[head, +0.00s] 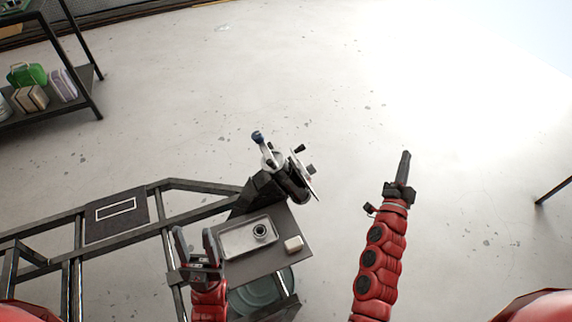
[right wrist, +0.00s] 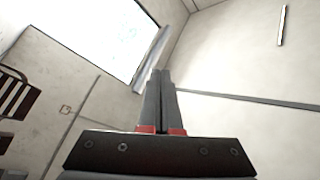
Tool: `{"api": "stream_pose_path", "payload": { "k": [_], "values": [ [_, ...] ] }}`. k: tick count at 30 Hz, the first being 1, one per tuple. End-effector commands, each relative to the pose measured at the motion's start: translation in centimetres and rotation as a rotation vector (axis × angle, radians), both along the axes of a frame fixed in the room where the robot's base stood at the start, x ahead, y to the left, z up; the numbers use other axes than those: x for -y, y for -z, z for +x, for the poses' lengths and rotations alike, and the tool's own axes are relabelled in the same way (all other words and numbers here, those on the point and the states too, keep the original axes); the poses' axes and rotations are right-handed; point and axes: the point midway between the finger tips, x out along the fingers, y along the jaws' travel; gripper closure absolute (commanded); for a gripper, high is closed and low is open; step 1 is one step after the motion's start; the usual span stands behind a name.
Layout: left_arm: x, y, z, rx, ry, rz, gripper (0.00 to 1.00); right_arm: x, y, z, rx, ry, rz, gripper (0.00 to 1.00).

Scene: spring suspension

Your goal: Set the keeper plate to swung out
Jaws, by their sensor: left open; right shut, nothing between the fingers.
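The spring suspension assembly (head: 290,184) stands at the far end of a dark frame in the head view. My left gripper (head: 194,236) is open and empty, left of the metal tray and apart from the assembly. My right gripper (head: 405,156) is shut and empty, well to the right of the assembly. Its closed fingers also show in the right wrist view (right wrist: 158,75).
A metal tray (head: 226,248) with a round dark part (head: 260,231) lies on a dark shelf beside a small pale block (head: 293,244). A round bin (head: 262,292) is below. A rack (head: 80,100) with bags stands far left.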

Motion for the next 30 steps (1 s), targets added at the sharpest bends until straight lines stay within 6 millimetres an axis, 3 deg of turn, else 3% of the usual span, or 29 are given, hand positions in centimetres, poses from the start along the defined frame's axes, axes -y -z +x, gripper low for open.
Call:
{"api": "stream_pose_path", "payload": {
  "k": [6, 14, 20, 25, 30],
  "values": [
    [0.0, 0.7, 0.0, 0.0, 0.0, 0.0, 0.5, -1.9, 2.0, 3.2, -0.118, -0.21, 0.219, 1.0],
    [0.0, 1.2, 0.0, 0.0, 0.0, 0.0, 0.5, -7.1, 1.2, 4.6, -0.229, -0.524, 0.392, 1.0],
    [0.0, 1.7, 0.0, 0.0, 0.0, 0.0, 0.5, -12.0, -0.7, 3.2, -0.317, -0.788, 0.442, 1.0],
    [0.0, 2.1, 0.0, 0.0, 0.0, 0.0, 0.5, -15.9, -2.4, 0.3, -0.408, -1.004, 0.417, 1.0],
    [0.0, 2.4, 0.0, 0.0, 0.0, 0.0, 0.5, -18.5, -3.0, -3.0, -0.502, -1.162, 0.36, 1.0]
  ]
}}
